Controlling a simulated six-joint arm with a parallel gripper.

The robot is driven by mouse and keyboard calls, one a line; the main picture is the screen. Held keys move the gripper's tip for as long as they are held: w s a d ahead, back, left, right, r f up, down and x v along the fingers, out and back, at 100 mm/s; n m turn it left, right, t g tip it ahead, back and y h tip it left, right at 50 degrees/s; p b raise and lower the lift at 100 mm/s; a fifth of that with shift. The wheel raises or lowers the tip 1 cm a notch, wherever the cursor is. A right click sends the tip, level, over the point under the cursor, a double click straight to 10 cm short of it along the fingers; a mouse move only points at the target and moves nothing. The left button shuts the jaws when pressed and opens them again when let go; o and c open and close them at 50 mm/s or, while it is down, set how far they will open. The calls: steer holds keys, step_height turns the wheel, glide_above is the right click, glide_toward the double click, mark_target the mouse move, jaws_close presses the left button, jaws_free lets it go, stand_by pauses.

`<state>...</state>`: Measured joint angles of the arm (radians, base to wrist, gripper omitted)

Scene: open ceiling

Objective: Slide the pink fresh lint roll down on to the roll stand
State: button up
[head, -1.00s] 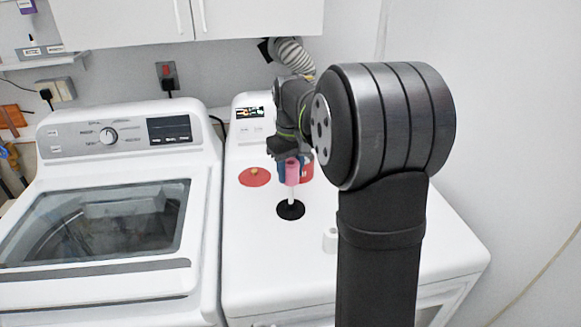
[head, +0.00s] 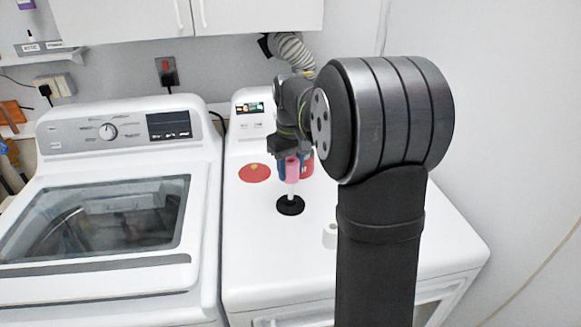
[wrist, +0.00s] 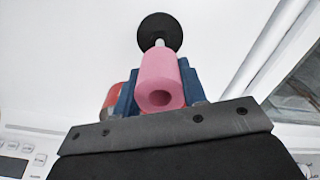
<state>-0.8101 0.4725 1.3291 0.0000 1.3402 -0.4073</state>
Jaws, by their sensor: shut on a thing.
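The pink lint roll (head: 292,171) is upright between the blue fingers of my gripper (head: 290,170), which is shut on it. In the wrist view the pink roll (wrist: 160,82) shows its open end toward the camera, with a blue finger on each side. The roll stand has a black round base (head: 291,206) and a white post (head: 290,190), standing on the dryer top. The post's upper part is hidden by the roll, which is in line with it and well above the base. In the wrist view the white post tip (wrist: 160,43) and black base (wrist: 160,31) show beyond the roll.
A flat red disc (head: 254,173) lies to the left. A small white roll (head: 330,236) stands front right on the white dryer top (head: 260,260). The washer (head: 100,270) is at the left.

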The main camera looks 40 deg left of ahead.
mark_target(291, 178)
steer(key=shift+f, duration=1.9)
stand_by(1.1)
steer(key=o, duration=1)
steer(key=shift+o, duration=0.2)
step_height(291, 178, up, 18)
steer(key=shift+f, duration=0.25)
steer(key=shift+f, duration=0.15)
step_height(291, 178, down, 17)
steer(key=shift+f, duration=0.15)
steer(key=shift+r, duration=0.2)
